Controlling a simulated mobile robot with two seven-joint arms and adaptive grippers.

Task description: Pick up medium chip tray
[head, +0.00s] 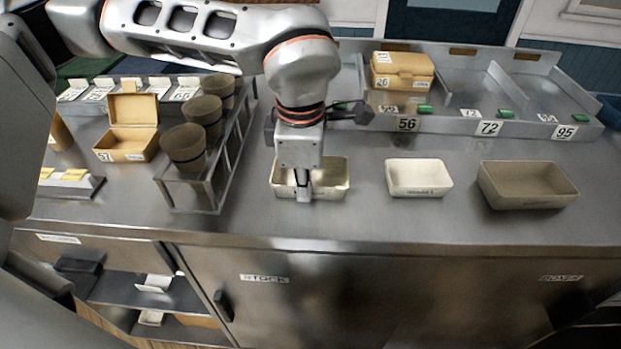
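Three open trays stand in a row on the steel counter. The left one (338,189) is cream and mid-sized, the middle one (419,190) is white and the smallest, and the right one (530,199) is grey-brown and the largest. By size, the left one looks like the medium chip tray. My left gripper (304,196) points down over this left tray, with its fingertips at the near wall. The gripper hides part of the tray's inside. The fingers show edge-on, so I cannot tell their opening or whether they touch the wall. My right gripper is not in view.
A metal rack with cups (185,146) and an open tan box (126,141) stand to the left. Behind the trays is a divided steel rack (455,100) with number labels, holding closed tan boxes (402,68). The counter's front strip is clear.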

